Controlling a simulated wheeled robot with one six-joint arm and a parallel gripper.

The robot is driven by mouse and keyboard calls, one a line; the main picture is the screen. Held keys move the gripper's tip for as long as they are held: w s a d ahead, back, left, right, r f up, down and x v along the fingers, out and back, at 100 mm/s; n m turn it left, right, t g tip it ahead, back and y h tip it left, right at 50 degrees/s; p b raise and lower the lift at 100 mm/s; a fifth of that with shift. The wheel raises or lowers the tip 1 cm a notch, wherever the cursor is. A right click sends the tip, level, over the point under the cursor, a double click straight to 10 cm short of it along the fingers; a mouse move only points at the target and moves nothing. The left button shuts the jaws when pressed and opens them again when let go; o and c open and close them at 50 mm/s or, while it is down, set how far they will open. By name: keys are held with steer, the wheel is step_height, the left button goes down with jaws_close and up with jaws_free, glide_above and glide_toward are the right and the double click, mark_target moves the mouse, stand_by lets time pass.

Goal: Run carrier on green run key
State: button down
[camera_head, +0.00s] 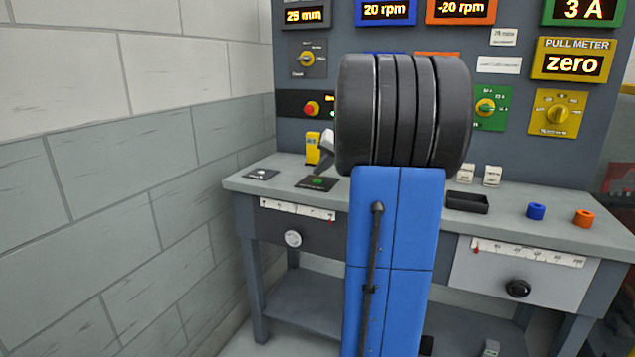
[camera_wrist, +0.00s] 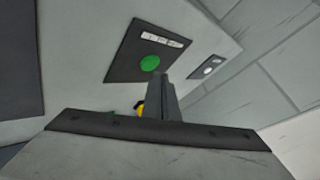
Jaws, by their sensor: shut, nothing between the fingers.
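The green run key (camera_head: 318,181) is a round green button on a dark plate, on the left part of the bench top. In the wrist view the green key (camera_wrist: 150,63) sits on its dark plate under a white label. My gripper (camera_wrist: 158,78) is shut and empty, with its tips just below the key in that picture; I cannot tell whether they touch it. In the head view my blue and black arm stands in front of the bench, and only a grey part of the gripper end shows beside it. I cannot make out a carrier.
A second small plate with a pale button (camera_head: 261,174) lies left of the key. A yellow device (camera_head: 312,148) stands behind it. A black tray (camera_head: 467,203), a blue piece (camera_head: 536,211) and an orange piece (camera_head: 584,217) are to the right. A brick wall (camera_head: 110,190) bounds the left.

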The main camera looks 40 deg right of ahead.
mark_target(320, 182)
steer(key=shift+r, duration=0.15)
steer(key=shift+r, duration=2.35)
stand_by(0.4)
steer(key=s+a+f+n+g+y, duration=0.1)
steer(key=s+a+f+n, duration=0.2)
steer(key=a, duration=1.1)
steer(key=s+a+f+n+g, duration=0.1)
steer(key=s+a+f+g, duration=0.3)
steer(key=a, duration=0.9)
steer(key=s+a+f+n, duration=0.2)
steer(key=s+a+f, duration=0.4)
steer(key=s, duration=0.4)
steer(key=s+a+f+n, duration=0.3)
steer(key=s+a+f, duration=0.3)
steer(key=s, duration=0.5)
steer(key=shift+s+a+f+t+h, duration=0.2)
steer(key=shift+a+f+t+h, duration=0.15)
steer(key=shift+a, duration=0.75)
